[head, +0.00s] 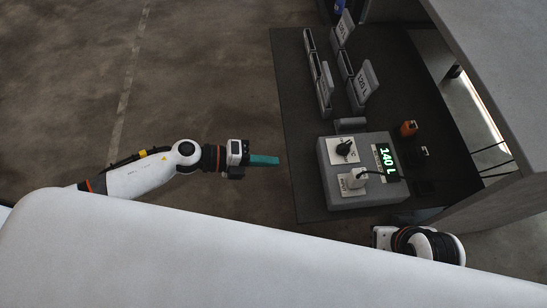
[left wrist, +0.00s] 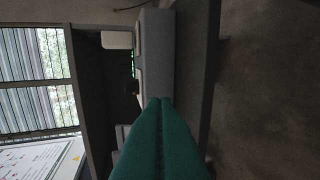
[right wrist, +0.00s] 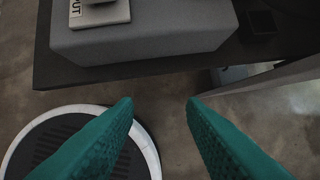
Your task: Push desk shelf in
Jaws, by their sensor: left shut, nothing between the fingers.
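The desk shelf (head: 296,120) is a dark flat board that sticks out from the grey desk (head: 500,60) toward the left in the head view. My left gripper (head: 278,160) has its teal fingers shut and empty, near the shelf's outer edge; whether it touches cannot be told. In the left wrist view the shut fingers (left wrist: 160,100) point at the shelf (left wrist: 196,60) and the grey box on it. My right gripper (right wrist: 160,103) is open and empty in the right wrist view, before the shelf's near edge (right wrist: 130,72). Its fingers are hidden in the head view.
A grey box (head: 335,190) with a knob, plug and lit "140 L" display stands on the shelf. Upright label holders (head: 325,82) and an orange item (head: 408,128) are also on it. Open brown floor (head: 210,70) lies left of the shelf.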

